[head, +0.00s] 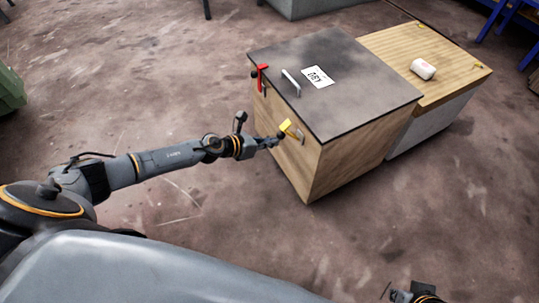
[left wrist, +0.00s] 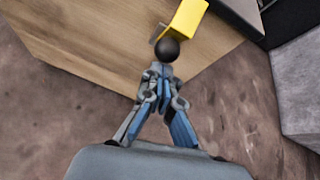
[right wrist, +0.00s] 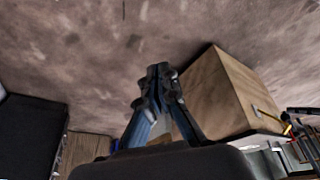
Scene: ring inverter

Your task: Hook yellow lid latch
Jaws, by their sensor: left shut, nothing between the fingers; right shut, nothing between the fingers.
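The yellow latch (head: 286,126) is on the front face of the wooden box (head: 345,150), just under the edge of its dark lid (head: 335,55). In the left wrist view the yellow latch (left wrist: 186,18) is above a black ball knob (left wrist: 168,49). My left gripper (head: 277,140) is shut and empty, with its tips at the knob. I cannot tell whether they touch. It also shows in the left wrist view (left wrist: 163,70). My right gripper (right wrist: 158,75) is shut and empty, well away from the box, low at the right in the head view.
A red latch (head: 262,77) is at the lid's left end. A metal handle (head: 291,83) and a white label (head: 317,77) are on the lid. A wooden-topped cabinet (head: 440,60) adjoins the box and bears a white object (head: 423,69). The floor in front is clear.

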